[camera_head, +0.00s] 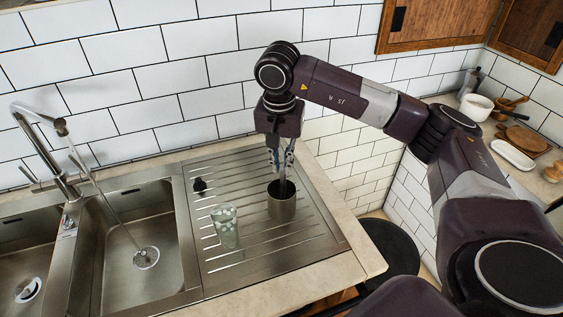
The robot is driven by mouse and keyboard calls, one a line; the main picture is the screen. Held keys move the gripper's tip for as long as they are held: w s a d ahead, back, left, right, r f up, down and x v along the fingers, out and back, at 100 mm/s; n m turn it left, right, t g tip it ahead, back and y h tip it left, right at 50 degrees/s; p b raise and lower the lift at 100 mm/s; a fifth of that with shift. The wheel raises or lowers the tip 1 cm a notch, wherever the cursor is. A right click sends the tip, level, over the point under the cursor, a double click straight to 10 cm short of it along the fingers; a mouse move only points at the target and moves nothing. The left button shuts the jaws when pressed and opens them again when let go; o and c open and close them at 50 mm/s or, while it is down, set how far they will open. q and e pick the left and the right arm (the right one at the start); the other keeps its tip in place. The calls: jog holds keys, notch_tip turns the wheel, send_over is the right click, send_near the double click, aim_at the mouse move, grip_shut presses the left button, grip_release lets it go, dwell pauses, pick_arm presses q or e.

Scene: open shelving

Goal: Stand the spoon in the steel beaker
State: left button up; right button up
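The steel beaker (282,207) stands upright on the ribbed drainboard, right of a clear glass. My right gripper (281,166) points straight down just above the beaker's mouth. Its fingers are close together around the thin spoon (283,183), which hangs between them. The spoon's lower part reaches the beaker's opening; how deep it goes is hidden by the beaker wall. My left gripper is not in view.
The glass (226,228) stands close left of the beaker. A small black object (199,186) lies behind it on the drainboard (262,245). The sink basin (125,240) with a running tap (52,165) is at left. The right counter holds a white pot (476,107) and boards.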

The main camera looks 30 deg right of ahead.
jog(key=o, duration=0.3)
jog(key=shift+r, duration=0.1)
notch_tip(320, 180, up, 12)
jog(key=a, duration=0.1)
jog(key=shift+s, duration=0.45)
dwell(0.9)
